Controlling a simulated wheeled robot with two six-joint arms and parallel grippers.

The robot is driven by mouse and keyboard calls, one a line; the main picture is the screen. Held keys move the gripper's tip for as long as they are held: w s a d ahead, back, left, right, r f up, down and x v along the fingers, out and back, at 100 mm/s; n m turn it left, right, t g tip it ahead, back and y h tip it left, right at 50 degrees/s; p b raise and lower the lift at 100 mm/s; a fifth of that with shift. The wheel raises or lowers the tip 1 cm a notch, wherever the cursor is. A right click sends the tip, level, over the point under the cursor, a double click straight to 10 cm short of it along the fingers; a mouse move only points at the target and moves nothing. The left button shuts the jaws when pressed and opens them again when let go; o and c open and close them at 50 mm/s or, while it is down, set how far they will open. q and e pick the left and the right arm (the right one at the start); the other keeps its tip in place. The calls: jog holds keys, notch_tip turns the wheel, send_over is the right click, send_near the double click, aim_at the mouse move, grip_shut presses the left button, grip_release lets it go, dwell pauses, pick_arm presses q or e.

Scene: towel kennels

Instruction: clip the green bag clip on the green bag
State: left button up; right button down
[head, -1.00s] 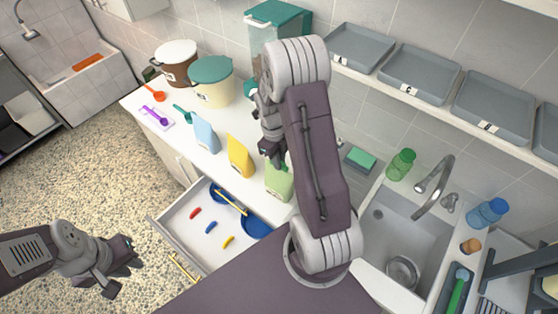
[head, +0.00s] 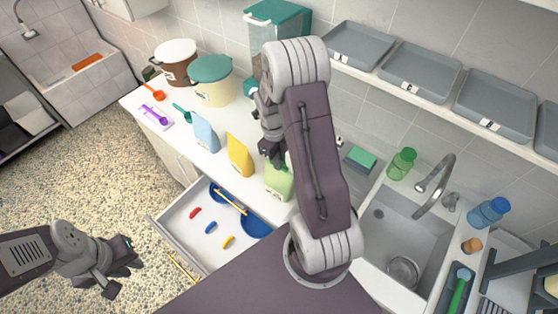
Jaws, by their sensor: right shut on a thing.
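The green bag (head: 279,184) stands upright on the counter at its front edge, partly hidden behind my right arm. My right gripper (head: 276,158) is at the top of this bag, pointing down, and is shut on the green bag clip (head: 284,162). Only a small bit of the clip shows, so I cannot tell whether it sits around the bag's top edge or just beside it. My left gripper (head: 125,265) hangs at the lower left over the floor, far from the bag. Whether its fingers are apart is unclear.
A yellow bag (head: 239,155) and a blue bag (head: 205,132) stand left of the green bag. Below, an open drawer (head: 173,231) holds red, blue and yellow clips and blue scoop-like items. The sink (head: 392,228) lies right of my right arm.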

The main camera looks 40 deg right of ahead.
jog(key=shift+f+b, duration=0.45)
dwell(0.7)
jog(key=c, duration=1.4)
grip_release()
jog(key=shift+o, duration=0.3)
jog(key=o, duration=0.4)
jog(key=shift+r, duration=0.1)
jog(key=shift+r+p, duration=2.05)
jog(key=shift+r, duration=0.45)
